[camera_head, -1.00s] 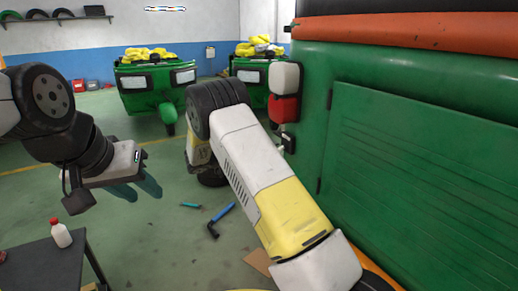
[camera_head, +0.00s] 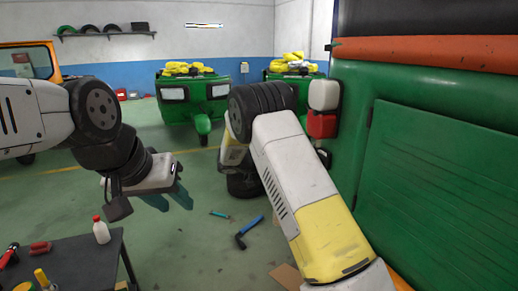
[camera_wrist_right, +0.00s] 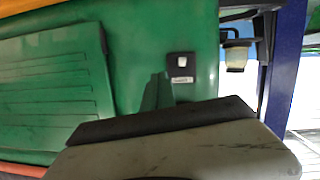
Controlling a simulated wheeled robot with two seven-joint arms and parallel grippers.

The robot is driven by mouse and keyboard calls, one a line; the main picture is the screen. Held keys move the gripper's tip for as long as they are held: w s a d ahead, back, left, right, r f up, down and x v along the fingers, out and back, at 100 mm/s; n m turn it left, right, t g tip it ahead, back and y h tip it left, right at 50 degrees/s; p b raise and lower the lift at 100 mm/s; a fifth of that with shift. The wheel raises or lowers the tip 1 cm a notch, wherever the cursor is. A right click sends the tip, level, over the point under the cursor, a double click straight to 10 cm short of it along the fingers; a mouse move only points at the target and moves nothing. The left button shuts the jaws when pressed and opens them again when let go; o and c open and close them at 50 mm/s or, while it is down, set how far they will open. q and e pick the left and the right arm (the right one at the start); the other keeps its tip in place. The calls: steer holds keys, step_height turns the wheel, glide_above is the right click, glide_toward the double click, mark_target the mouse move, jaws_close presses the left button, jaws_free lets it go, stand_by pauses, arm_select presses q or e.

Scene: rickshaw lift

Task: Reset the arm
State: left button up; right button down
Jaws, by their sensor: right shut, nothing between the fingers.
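My left gripper (camera_head: 176,207) hangs in the air at the left of the head view, above the floor and beyond the dark table. Its two teal fingers stand a little apart with nothing between them. My right arm (camera_head: 296,180) reaches up from the bottom right and bends down at its dark joint, beside the green vehicle (camera_head: 440,170). Its hand is hidden in the head view. In the right wrist view, my right gripper (camera_wrist_right: 157,90) shows as dark green fingers, shut and empty, in front of the green vehicle body. A pale housing with a dark edge fills the bottom.
A dark table (camera_head: 75,265) at bottom left holds a white bottle (camera_head: 101,231) with a red cap and tools. A blue-handled tool (camera_head: 249,231) lies on the floor. Green three-wheelers (camera_head: 195,100) stand at the back. The floor between is mostly clear.

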steer(key=s+d+r+n+g+y, duration=0.1)
steer(key=s+d+r+n+y, duration=0.15)
steer(key=s, duration=0.35)
steer(key=s+d+r+n+g+y, duration=0.1)
steer(key=s+r+y, duration=0.1)
steer(key=s+y, duration=0.3)
steer(key=s+d+r+n+g+y, duration=0.1)
steer(key=s+r+n+y, duration=0.1)
steer(key=s, duration=0.5)
steer(key=s+a+r+n+t+y, duration=0.2)
steer(key=s+a+n+y, duration=0.1)
steer(key=s, duration=0.5)
steer(key=s+a+r+n+t+y, duration=0.3)
steer(key=s+a+n+y, duration=0.1)
steer(key=s, duration=0.5)
steer(key=shift+s+a+r+n+t, duration=0.2)
steer(key=shift+s+r+n+t, duration=0.1)
steer(key=shift+n, duration=0.45)
steer(key=shift+y, duration=0.25)
